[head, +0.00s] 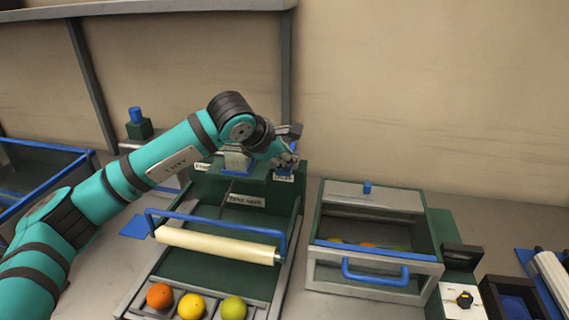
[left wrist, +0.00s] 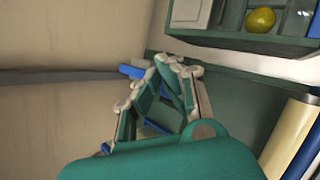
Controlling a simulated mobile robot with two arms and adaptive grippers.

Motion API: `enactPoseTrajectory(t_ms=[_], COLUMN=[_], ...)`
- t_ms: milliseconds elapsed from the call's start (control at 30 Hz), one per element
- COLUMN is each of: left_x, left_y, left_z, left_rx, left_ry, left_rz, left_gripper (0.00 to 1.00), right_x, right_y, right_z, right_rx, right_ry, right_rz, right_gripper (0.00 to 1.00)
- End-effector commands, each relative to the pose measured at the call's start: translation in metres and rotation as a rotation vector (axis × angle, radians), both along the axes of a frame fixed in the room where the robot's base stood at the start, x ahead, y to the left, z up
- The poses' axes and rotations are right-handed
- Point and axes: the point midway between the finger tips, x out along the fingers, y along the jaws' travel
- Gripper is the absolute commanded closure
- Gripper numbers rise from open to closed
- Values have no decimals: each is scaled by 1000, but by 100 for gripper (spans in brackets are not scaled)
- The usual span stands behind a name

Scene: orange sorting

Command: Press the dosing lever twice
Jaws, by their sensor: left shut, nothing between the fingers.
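My left gripper (head: 289,160) is shut and empty, at the top right of the green sorting machine (head: 195,200). It is directly at a small blue part (head: 285,171) above a white label, which looks like the dosing lever; the gripper and arm partly cover it. In the left wrist view a blue piece (left wrist: 131,71) sticks out just beyond the fingertips (left wrist: 178,68). I cannot tell whether the fingers touch it or whether it is pressed down. My right gripper is not in view.
A cream roller (head: 215,245) with a blue bar crosses the machine. Below it lie an orange fruit (head: 159,296), a yellow one (head: 190,305) and a green one (head: 233,308). A blue-handled bin (head: 375,275) with fruit stands right; a blue-rimmed crate (head: 45,148) stands left.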

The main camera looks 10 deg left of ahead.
Motion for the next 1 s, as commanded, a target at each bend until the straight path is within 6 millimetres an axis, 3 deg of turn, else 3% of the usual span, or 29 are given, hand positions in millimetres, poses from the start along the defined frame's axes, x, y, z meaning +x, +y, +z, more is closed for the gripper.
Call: enactPoseTrajectory(t_ms=[200,667,1000], left_x=[0,0,0], left_y=[0,0,0], left_z=[14,19,51], left_rx=[-1,-1,-1], left_ry=[-1,-1,-3], left_rz=[0,0,0], left_gripper=[100,100,100], right_x=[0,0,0], right_y=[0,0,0], right_z=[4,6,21], right_rx=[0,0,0], right_ry=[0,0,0], right_rz=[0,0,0], right_gripper=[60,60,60])
